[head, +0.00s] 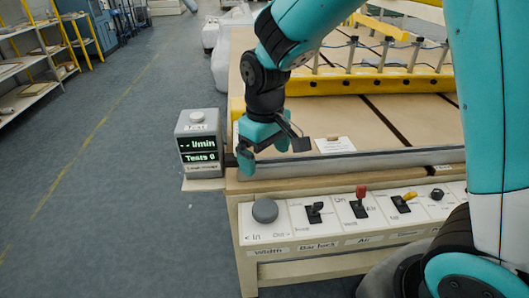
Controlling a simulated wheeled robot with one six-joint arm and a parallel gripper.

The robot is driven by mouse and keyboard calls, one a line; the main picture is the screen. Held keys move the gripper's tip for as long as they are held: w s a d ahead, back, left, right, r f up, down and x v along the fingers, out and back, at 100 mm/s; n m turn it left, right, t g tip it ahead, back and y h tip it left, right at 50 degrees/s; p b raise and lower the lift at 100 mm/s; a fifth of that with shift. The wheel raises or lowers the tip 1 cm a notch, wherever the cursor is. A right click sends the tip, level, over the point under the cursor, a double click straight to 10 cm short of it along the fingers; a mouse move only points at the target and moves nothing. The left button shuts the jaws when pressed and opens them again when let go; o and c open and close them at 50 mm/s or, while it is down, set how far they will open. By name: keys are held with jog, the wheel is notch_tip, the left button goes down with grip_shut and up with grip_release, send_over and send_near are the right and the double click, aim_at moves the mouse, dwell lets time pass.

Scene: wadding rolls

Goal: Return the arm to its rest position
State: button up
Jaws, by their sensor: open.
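My arm reaches down from the upper right in the head view, its teal links bent over the near left corner of the table (420,112). My gripper (272,154) hangs just above that corner with its two fingers apart and nothing between them. It is to the right of a grey meter box (197,158) whose green display reads "l/min" and "Tests 0". The fingers look close to the table's metal front rail (350,163); I cannot tell whether they touch it.
A yellow bar (365,84) spans the table behind my arm. The floor at left is clear; shelves (38,75) stand beyond.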

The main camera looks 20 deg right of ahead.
dwell(0.7)
jog(key=s+a+r+n+y, duration=0.1)
jog(key=s+r, duration=0.3)
jog(key=s, duration=0.5)
jog(key=s+a+r+n+y, duration=0.1)
jog(key=s+a+r+y, duration=0.2)
jog(key=s, duration=0.6)
notch_tip(320, 180, up, 3)
jog(key=shift+s+a+f+n, duration=0.2)
jog(key=shift+s+a+n, duration=0.1)
jog(key=shift+s+a, duration=0.05)
